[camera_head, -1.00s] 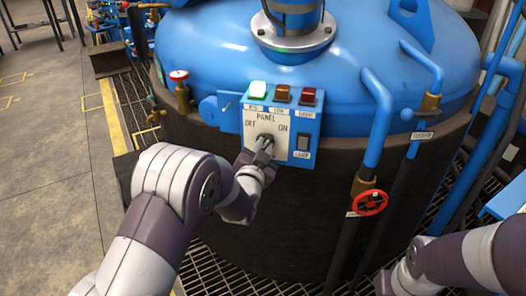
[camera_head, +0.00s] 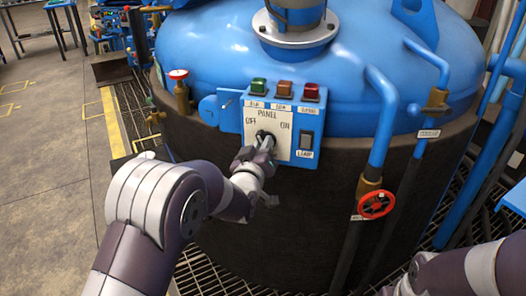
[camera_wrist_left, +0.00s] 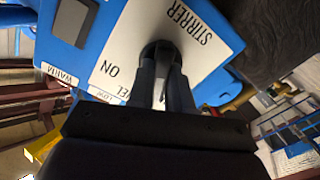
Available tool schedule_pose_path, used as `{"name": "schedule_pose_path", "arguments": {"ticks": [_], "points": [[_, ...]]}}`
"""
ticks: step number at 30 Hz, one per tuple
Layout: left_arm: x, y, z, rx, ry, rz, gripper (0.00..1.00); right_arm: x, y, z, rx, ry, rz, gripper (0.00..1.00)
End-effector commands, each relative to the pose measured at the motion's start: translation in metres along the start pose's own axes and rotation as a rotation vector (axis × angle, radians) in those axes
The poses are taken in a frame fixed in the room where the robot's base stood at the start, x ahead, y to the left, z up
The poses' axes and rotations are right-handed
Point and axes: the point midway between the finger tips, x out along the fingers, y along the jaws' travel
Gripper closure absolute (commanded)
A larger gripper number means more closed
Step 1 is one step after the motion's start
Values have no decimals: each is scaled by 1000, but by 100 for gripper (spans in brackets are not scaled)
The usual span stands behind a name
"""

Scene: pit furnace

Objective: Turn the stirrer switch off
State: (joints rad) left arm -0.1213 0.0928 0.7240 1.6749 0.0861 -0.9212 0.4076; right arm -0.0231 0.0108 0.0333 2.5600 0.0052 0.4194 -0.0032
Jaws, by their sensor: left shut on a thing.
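The blue control panel (camera_head: 228,107) is fixed to the side of the blue vessel. Its white plate carries a dark rotary stirrer switch (camera_head: 262,134) between the words OFF on the left and ON on the right. My left gripper (camera_head: 266,143) is shut on the switch knob. In the left wrist view the fingers (camera_wrist_left: 163,70) close around the dark knob (camera_wrist_left: 160,47), beside the word STIRRER. The fingers hide most of the knob, so its exact pointing direction is unclear. The green lamp (camera_head: 258,86) above the plate looks dark. My right gripper is not visible.
An orange lamp (camera_head: 284,88) and a red lamp (camera_head: 311,91) sit beside the green one. Blue pipes and a red valve wheel (camera_head: 376,204) stand to the right. A red-topped valve (camera_head: 180,88) is left of the panel.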

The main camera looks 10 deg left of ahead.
Motion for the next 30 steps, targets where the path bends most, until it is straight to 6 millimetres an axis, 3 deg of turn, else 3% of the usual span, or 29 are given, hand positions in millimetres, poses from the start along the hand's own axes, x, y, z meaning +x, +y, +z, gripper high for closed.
{"name": "schedule_pose_path", "arguments": {"ticks": [15,30], "points": [[1,0,-3,-298,9,5,100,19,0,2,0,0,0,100],[1,0,-5,-344,10,5,100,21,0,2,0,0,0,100]]}}
